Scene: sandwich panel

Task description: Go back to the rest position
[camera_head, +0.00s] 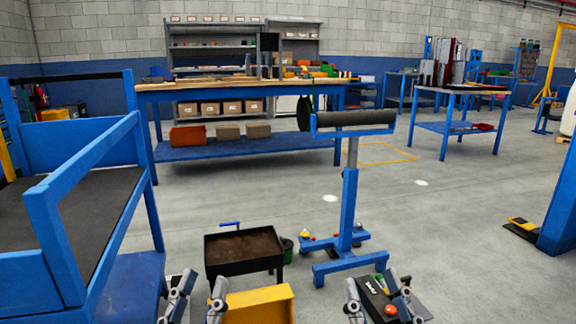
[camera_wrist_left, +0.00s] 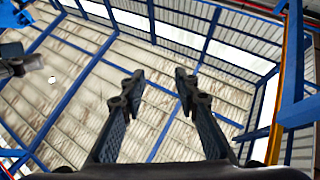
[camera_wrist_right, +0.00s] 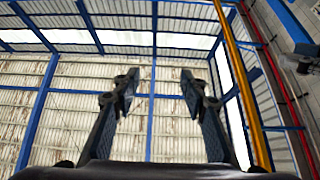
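My left gripper (camera_head: 205,277) is at the bottom edge of the head view, left of the middle, fingers up and apart. In the left wrist view it (camera_wrist_left: 158,85) is open and empty, facing the roof. My right gripper (camera_head: 371,279) is at the bottom edge, right of the middle, also fingers up. In the right wrist view it (camera_wrist_right: 160,85) is open and empty, facing the roof. No sandwich panel can be made out for certain.
A blue frame with a dark surface (camera_head: 100,200) stands close at left. A dark tray (camera_head: 243,250) and a blue roller stand (camera_head: 348,210) stand ahead. A workbench (camera_head: 250,148) and another blue table (camera_head: 460,128) are farther back.

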